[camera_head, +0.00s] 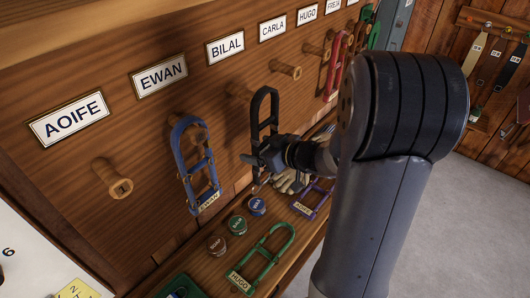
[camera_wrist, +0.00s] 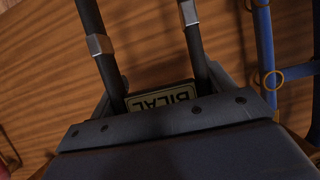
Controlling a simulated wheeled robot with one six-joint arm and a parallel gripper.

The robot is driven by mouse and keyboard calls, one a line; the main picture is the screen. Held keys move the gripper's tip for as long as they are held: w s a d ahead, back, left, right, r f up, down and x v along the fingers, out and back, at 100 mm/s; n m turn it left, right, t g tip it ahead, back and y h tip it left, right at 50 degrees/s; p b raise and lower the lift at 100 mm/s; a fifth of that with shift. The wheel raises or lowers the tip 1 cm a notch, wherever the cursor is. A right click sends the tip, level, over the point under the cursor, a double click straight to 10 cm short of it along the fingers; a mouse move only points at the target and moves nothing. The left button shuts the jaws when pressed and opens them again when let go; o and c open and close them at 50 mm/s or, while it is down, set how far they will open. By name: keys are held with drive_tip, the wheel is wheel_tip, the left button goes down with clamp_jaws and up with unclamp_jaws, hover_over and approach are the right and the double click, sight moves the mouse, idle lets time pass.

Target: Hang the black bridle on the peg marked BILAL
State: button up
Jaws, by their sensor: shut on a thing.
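The black bridle (camera_head: 255,112) is upright in front of the board in the head view, its loop end up. My gripper (camera_head: 268,158) is shut on its lower end. In the wrist view, the black bridle (camera_wrist: 194,45) shows two straps with silver buckles, and its BILAL plate (camera_wrist: 160,97) sits upside down at the jaws. The BILAL label (camera_head: 225,47) is on the board. The wooden peg (camera_head: 237,91) below it is just left of the bridle's loop. I cannot tell whether the peg tip is inside the loop.
A blue bridle (camera_head: 183,150) hangs on the EWAN peg, close left. The AOIFE peg (camera_head: 112,178) and CARLA peg (camera_head: 286,69) are bare. A red bridle (camera_head: 333,68) hangs farther right. Below, the shelf holds a green bridle (camera_head: 262,262), a purple bridle (camera_head: 318,203) and several round tins (camera_head: 237,225).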

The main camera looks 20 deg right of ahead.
sight(267, 146)
drive_tip(key=shift+w+a+f+b, duration=0.1)
drive_tip(key=shift+w+a+b, duration=0.55)
drive_tip(key=shift+w, duration=0.45)
drive_tip(key=shift+w+a+f+b, duration=0.1)
drive_tip(key=shift+w+a+b, duration=0.3)
drive_tip(key=shift+w+a, duration=0.55)
drive_tip(key=shift+w+a+f, duration=0.1)
drive_tip(key=shift+w+f, duration=0.2)
drive_tip(key=shift+w, duration=0.25)
drive_tip(key=shift+f, duration=0.1)
drive_tip(key=o, duration=1.4)
drive_tip(key=shift+f, duration=0.1)
drive_tip(key=v, duration=1)
drive_tip(key=shift+s+d+r+p, duration=0.2)
drive_tip(key=shift+s+p, duration=0.1)
drive_tip(key=shift+p, duration=0.1)
